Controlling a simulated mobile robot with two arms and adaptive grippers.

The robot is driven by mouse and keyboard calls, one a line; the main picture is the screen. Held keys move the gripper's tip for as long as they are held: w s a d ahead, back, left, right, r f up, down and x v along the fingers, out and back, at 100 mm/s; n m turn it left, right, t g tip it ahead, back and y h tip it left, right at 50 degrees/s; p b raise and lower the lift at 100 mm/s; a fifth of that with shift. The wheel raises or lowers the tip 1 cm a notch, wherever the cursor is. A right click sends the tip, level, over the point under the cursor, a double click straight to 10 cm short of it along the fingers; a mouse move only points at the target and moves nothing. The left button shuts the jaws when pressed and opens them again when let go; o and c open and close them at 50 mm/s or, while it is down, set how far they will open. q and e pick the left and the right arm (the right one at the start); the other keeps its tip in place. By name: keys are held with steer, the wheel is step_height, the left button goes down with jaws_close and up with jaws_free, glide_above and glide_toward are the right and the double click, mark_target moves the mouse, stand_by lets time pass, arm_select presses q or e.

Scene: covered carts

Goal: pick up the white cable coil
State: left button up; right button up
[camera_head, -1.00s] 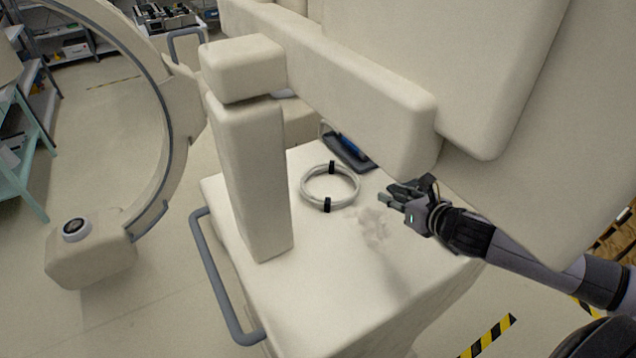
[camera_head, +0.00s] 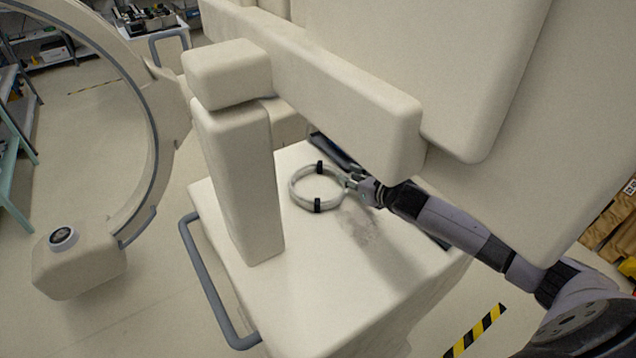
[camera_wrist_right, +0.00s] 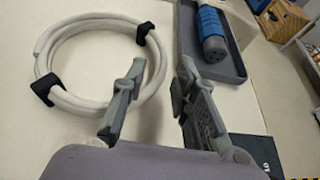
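The white cable coil (camera_head: 292,190) lies flat on the cream-covered cart top (camera_head: 350,285), with black ties at its far and near sides. My right gripper (camera_head: 348,181) is at the coil's right side in the head view. In the right wrist view my right gripper (camera_wrist_right: 162,66) is open. Its left finger overlaps the inside of the coil (camera_wrist_right: 68,97), and its right finger is outside, so the coil's right rim shows between them. I cannot tell whether the fingers touch the coil. My left gripper is not in view.
A dark tray (camera_wrist_right: 236,66) with a blue-wrapped cylindrical tool (camera_wrist_right: 211,28) lies just beyond the gripper. A covered beam (camera_head: 340,90) hangs over the cart's back, and a covered post (camera_head: 238,180) stands left of the coil. The cart top in front is clear.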

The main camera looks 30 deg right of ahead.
mark_target(339, 172)
steer(key=shift+w+f, duration=0.25)
steer(key=shift+w, duration=0.55)
steer(key=x, duration=0.3)
steer(key=shift+w+a+f+p, duration=0.1)
steer(key=shift+p, duration=0.2)
steer(key=shift+w+f, duration=0.2)
steer(key=shift+w, duration=0.25)
arm_select(q)
steer(key=shift+s+a+r, duration=0.25)
steer(key=shift+s+r, duration=0.1)
steer(key=shift+s, duration=0.4)
arm_select(e)
steer(key=shift+s, duration=0.1)
steer(key=shift+c, duration=0.3)
arm_select(q)
steer(key=shift+w, duration=0.15)
arm_select(e)
jaws_close()
